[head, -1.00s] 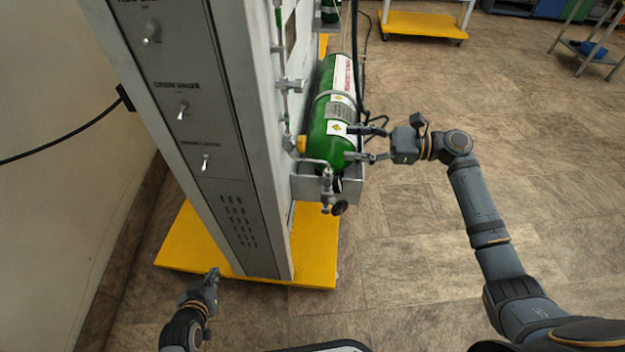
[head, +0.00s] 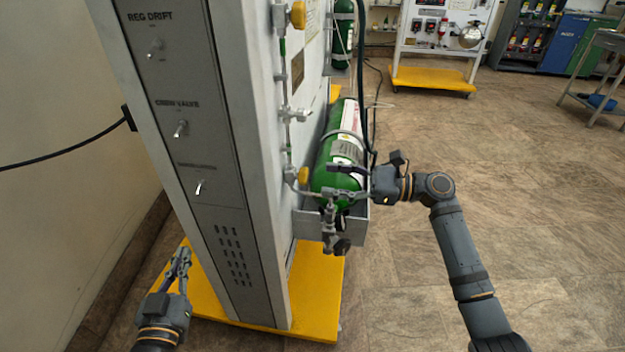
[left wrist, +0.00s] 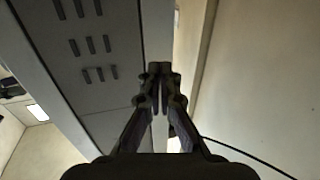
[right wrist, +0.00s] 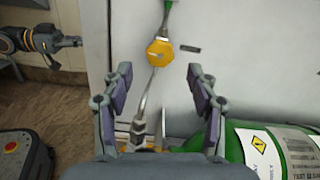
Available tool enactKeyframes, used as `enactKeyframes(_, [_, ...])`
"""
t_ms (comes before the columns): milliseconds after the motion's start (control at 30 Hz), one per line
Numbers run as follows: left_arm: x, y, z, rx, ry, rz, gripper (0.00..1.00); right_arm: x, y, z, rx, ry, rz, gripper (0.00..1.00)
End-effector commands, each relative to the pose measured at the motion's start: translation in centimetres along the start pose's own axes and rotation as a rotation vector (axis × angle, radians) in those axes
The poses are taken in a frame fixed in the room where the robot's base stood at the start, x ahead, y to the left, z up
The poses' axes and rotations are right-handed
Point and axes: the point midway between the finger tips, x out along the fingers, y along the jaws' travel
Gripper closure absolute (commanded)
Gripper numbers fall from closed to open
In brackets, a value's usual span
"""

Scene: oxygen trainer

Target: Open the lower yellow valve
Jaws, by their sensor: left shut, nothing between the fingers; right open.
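The lower yellow valve (head: 303,175) is a small yellow knob on the side panel of the grey cabinet, just left of the green cylinder's front end. In the right wrist view the yellow valve (right wrist: 160,52) sits ahead of my right gripper, between its spread fingers and beyond the tips. My right gripper (head: 335,181) is open, in front of the cylinder and to the right of the valve, apart from it. It also shows in the right wrist view (right wrist: 157,85). My left gripper (head: 181,262) is shut and empty, low at the left by the cabinet base; its fingertips meet in the left wrist view (left wrist: 159,70).
The green cylinder (head: 326,160) lies in a grey bracket (head: 310,226) with metal fittings in front. An upper yellow knob (head: 297,15) sits higher on the panel. The cabinet stands on a yellow base (head: 318,305). Open floor lies to the right.

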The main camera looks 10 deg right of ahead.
Motion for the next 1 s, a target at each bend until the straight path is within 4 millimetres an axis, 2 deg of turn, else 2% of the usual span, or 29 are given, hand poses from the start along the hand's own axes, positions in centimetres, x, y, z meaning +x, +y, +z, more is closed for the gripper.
enactKeyframes(300, [-0.1,0.1,-7.9,0.026,0.326,0.001,1.0,3.3,0.0,-0.1,-0.001,-0.003,0.0,0.41])
enactKeyframes(500, [-0.9,0.2,-11.5,0.037,0.473,0.004,1.0,4.7,0.0,-0.1,0.0,-0.002,0.0,0.41])
enactKeyframes(700, [-1.4,0.3,-12.8,0.041,0.53,0.005,1.0,5.2,0.0,0.0,-0.001,0.001,0.0,0.41])
enactKeyframes(933, [-1.4,0.3,-12.9,0.041,0.532,0.005,1.0,5.2,0.0,0.0,-0.001,0.001,0.0,0.41])
enactKeyframes(1000, [-1.4,0.3,-12.9,0.041,0.532,0.005,1.0,5.2,0.0,0.0,-0.001,0.001,0.0,0.5])
